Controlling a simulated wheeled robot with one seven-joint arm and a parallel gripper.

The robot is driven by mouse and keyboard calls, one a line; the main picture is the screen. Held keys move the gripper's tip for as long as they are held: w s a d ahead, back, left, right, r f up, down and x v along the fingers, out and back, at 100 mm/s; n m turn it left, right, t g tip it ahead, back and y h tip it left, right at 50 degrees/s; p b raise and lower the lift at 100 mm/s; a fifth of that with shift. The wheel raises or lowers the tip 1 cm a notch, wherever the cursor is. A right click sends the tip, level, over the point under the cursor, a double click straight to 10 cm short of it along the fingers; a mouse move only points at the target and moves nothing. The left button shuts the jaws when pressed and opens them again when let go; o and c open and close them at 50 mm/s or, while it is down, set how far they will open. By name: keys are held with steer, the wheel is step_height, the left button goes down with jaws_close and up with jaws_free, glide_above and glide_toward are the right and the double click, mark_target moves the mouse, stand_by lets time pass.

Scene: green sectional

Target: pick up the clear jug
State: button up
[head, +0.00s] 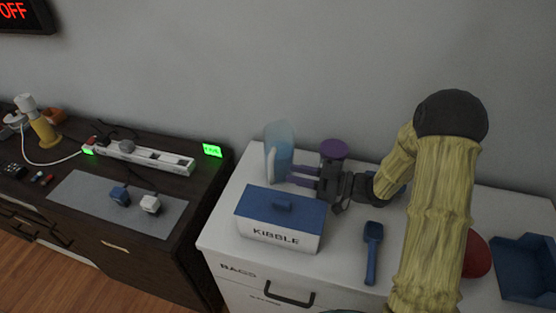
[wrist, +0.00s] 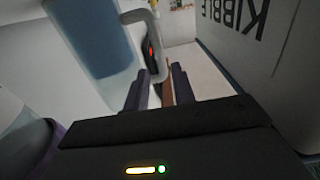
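The clear jug (head: 279,150) is a bluish see-through vessel standing upright at the back left of the white cabinet top. In the wrist view the jug (wrist: 100,45) fills the upper left, with its pale handle (wrist: 155,40) on its right side. My gripper (head: 291,174) reaches in from the right, its dark purple fingers pointing left at the jug's handle side. In the wrist view the fingers of my gripper (wrist: 160,78) are apart, with the handle close to their tips. I cannot tell whether they touch it. The jug's lower part is partly hidden by the kibble box.
The white kibble box (head: 278,234) with a blue lid stands just in front of the jug. A purple-topped container (head: 334,150) is behind my gripper. A blue scoop (head: 372,252), a red object (head: 476,255) and a blue bin (head: 526,268) lie to the right. The wall is close behind.

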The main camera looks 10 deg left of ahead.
mark_target(271, 182)
steer(key=shift+w+a+f, duration=0.1)
steer(key=shift+w+a, duration=0.1)
steer(key=shift+a, duration=1.05)
steer(key=shift+w+a, duration=0.15)
steer(key=shift+a, duration=1.1)
steer(key=shift+w+a+f, duration=0.1)
steer(key=shift+w+a, duration=0.1)
steer(key=shift+a, duration=1.05)
steer(key=shift+r, duration=0.1)
jaws_close()
